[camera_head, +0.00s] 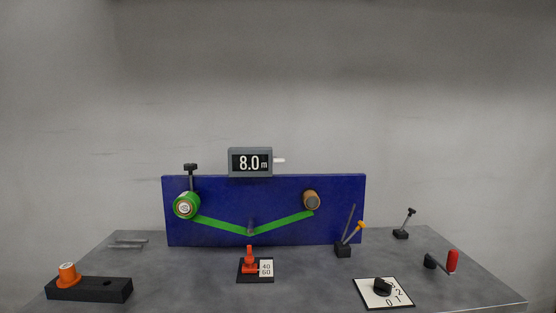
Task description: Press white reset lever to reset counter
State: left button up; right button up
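The white reset lever (279,160) sticks out level from the counter's right side. Neither of my grippers shows in the head view, and nothing touches the lever.
A green spool (186,206) and a brown spool (311,200) sit on the panel, joined by green wire. On the grey table (200,285) stand a red switch (250,262), a yellow-tipped lever (344,249), a dial plate (402,303), a red-handled crank (452,261) and a black block (100,290).

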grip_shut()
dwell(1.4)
